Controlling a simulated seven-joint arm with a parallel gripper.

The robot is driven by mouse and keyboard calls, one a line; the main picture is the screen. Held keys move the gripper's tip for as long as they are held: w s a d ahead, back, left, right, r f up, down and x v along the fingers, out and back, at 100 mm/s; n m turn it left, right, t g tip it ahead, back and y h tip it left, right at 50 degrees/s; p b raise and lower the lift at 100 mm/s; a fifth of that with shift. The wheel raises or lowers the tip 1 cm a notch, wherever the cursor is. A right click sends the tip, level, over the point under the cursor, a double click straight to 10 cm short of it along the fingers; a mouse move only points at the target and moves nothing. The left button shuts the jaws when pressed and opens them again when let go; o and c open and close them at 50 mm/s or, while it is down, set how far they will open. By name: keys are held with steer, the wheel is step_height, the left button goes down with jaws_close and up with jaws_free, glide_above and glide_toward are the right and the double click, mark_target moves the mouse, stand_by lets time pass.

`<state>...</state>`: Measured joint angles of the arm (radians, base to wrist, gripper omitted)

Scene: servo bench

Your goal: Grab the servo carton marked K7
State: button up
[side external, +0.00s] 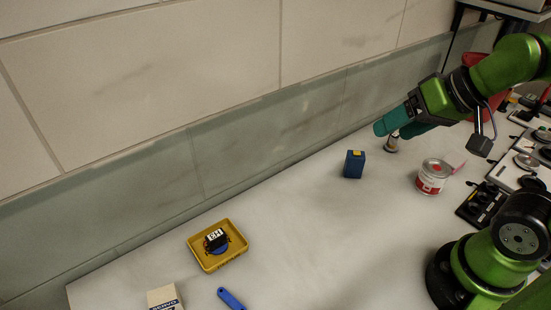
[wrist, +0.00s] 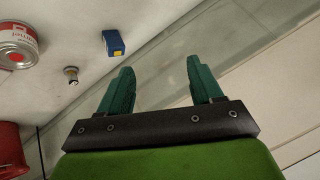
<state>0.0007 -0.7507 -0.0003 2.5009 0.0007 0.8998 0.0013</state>
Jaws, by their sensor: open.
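No marking K7 is legible in either view. A cream carton (side external: 163,298) with dark lettering lies at the bottom edge of the side view, partly cut off; I cannot read the lettering. A yellow tray (side external: 240,234) holds a black item (side external: 215,239) with a white label, resting over something blue. A small blue box (side external: 354,165) with a yellow patch stands on the bench; it also shows in the wrist view (wrist: 113,43). My gripper (side external: 395,127) is open and empty, above the bench near the back wall. Its teal fingers (wrist: 160,67) are spread apart in the wrist view.
A small metal-and-tan object (side external: 391,144) stands close below my gripper. A red and white can (side external: 433,177) stands to the right. A blue-handled item (side external: 231,299) lies near the front. The middle of the bench is clear; the wall bounds the back.

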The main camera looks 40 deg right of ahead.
stand_by(0.6)
steer(key=n+g+y, duration=0.2)
steer(key=n+g, duration=0.4)
steer(key=n, duration=1.3)
glide_toward(164, 294)
steer(key=x, duration=0.5)
steer(key=shift+w+a+f, duration=0.15)
steer(key=shift+w+f, duration=0.2)
steer(key=shift+w, duration=0.05)
steer(key=shift+s+x, duration=0.2)
steer(key=shift+x, duration=1.15)
steer(key=shift+s+x, duration=0.15)
steer(key=shift+x, duration=1.2)
